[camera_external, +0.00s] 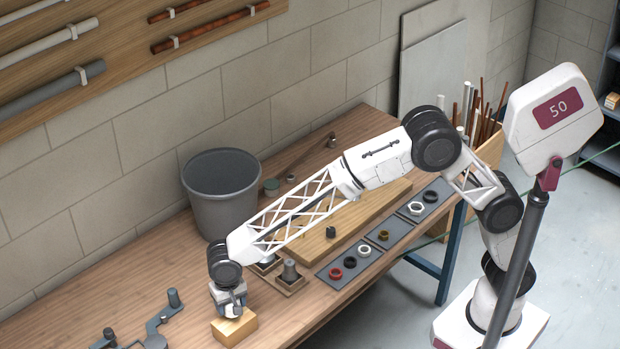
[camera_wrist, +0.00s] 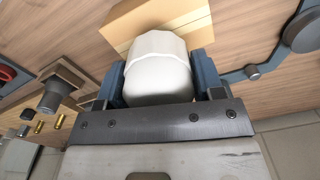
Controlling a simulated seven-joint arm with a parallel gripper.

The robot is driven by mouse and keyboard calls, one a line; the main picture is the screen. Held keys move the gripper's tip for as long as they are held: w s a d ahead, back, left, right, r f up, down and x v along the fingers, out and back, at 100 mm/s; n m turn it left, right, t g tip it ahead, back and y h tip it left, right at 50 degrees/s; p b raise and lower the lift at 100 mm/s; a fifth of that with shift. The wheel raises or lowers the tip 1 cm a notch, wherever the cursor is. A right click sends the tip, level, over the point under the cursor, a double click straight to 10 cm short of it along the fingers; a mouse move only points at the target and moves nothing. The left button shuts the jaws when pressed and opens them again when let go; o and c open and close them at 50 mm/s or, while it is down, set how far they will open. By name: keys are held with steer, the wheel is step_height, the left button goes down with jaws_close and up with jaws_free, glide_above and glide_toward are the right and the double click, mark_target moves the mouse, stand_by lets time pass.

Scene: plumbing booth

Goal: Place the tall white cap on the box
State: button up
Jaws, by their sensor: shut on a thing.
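The tall white cap (camera_wrist: 158,68) is between the two blue fingers of my gripper (camera_external: 230,307) in the wrist view. My gripper is shut on its sides. The cap is mostly hidden by the gripper in the external view. I cannot tell whether the cap touches the box.
A grey clamp-like tool (camera_external: 155,325) lies left of the box. A grey fitting on a wooden base (camera_external: 290,275) stands to the right. A grey bucket (camera_external: 222,200) stands behind, near the wall. Dark mats with rings (camera_external: 350,262) lie along the front edge.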

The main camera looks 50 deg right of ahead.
mark_target(231, 311)
steer(key=shift+f, duration=0.1)
steer(key=shift+f, duration=1.65)
steer(key=shift+f, duration=0.15)
steer(key=o, duration=0.9)
step_height(231, 311, up, 12)
steer(key=shift+r, duration=0.15)
